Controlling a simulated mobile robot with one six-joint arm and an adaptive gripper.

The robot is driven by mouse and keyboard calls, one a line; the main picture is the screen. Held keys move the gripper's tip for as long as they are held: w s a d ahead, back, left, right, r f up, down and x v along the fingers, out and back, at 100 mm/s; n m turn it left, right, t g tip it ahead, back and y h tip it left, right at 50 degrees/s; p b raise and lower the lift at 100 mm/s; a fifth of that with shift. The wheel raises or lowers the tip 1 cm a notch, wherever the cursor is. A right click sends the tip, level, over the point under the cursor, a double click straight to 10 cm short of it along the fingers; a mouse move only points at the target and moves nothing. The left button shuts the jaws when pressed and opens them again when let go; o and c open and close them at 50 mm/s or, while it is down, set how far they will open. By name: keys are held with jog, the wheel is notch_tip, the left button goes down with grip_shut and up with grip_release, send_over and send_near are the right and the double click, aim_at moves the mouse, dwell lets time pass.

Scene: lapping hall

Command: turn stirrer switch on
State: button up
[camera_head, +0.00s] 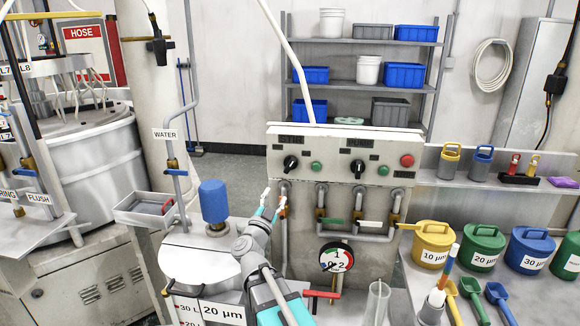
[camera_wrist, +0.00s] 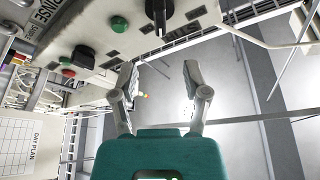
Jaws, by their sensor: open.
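The stirrer switch (camera_head: 291,163) is a black rotary knob at the left of the grey control panel (camera_head: 345,148), under a dark label only partly legible. It also shows large at the top edge of the wrist view (camera_wrist: 158,14). A green lamp (camera_head: 316,168) sits just right of it. The way the knob points is too small to read surely. My gripper (camera_head: 273,201) is in front of the panel's lower left, below the switch and apart from it. In the wrist view my gripper (camera_wrist: 163,82) has its fingers spread, with nothing between them.
A similar pump knob (camera_head: 358,166) and a red button (camera_head: 407,160) are farther right on the panel. Pipes with valves (camera_head: 322,212) and a gauge (camera_head: 336,259) are below. A blue motor (camera_head: 214,201) on a drum stands left of my gripper. Coloured canisters (camera_head: 434,236) stand at right.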

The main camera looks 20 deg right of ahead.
aim_at(288, 169)
dwell(0.4)
jog(key=p+x, duration=0.4)
jog(key=x, duration=1)
jog(key=shift+a, duration=0.1)
grip_shut()
